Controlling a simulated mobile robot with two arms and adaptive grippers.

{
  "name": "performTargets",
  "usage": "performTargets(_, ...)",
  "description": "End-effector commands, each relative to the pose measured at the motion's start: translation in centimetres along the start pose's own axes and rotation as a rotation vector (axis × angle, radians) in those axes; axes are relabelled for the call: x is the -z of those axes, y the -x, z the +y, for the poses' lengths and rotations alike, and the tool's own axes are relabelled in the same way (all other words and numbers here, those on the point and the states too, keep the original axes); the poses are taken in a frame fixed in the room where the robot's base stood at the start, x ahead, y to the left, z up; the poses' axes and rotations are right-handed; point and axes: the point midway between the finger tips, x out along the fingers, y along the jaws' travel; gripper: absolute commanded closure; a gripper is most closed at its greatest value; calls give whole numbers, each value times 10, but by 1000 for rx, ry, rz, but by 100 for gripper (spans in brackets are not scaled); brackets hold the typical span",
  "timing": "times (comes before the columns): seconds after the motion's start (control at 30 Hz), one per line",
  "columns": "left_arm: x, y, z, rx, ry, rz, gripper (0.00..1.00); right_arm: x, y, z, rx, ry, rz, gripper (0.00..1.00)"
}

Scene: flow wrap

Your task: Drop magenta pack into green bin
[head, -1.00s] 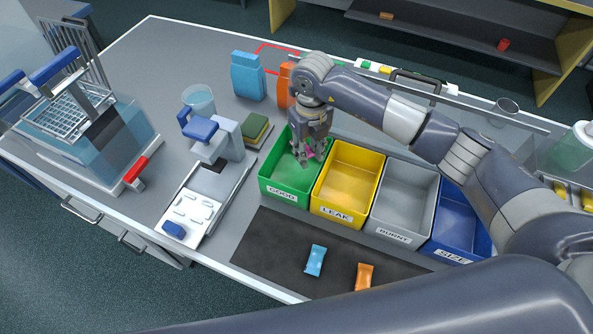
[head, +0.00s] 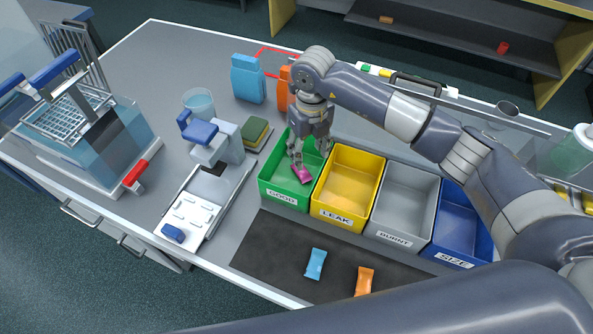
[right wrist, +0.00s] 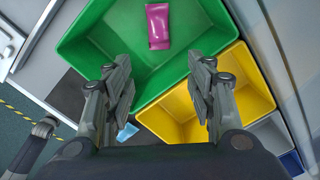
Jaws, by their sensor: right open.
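The magenta pack (head: 303,175) shows inside the green bin (head: 282,193) labelled GOOD, below my right gripper (head: 308,157). In the right wrist view the pack (right wrist: 158,26) is within the walls of the green bin (right wrist: 95,45), apart from the fingers. I cannot tell for sure whether it rests on the bin floor. My right gripper (right wrist: 163,68) is open and empty, above the bin.
The yellow LEAK bin (head: 332,211), grey BURNT bin (head: 392,237) and blue SIZE bin (head: 450,253) stand in a row to the right. A blue pack (head: 316,264) and an orange pack (head: 364,281) lie on the dark mat (head: 275,250) in front.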

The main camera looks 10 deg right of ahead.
Motion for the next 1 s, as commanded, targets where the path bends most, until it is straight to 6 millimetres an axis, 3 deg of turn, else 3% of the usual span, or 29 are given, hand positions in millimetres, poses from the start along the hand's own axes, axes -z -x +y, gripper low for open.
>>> performTargets(0.2, 0, 0, 0, 0, 0, 0, 100, -2, 50, 0, 2, 0, -6, 49)
performTargets(0.43, 1, 0, 0, 0, -1, 0, 100, -1, 87, 0, 0, 0, -4, 49)
performTargets(0.6, 1, 0, 0, 0, -1, 0, 100, 0, 97, 0, 0, 0, -1, 49)
performTargets(1.0, 1, 0, 0, 0, -1, 0, 100, 0, 98, 0, 0, 0, 0, 49)
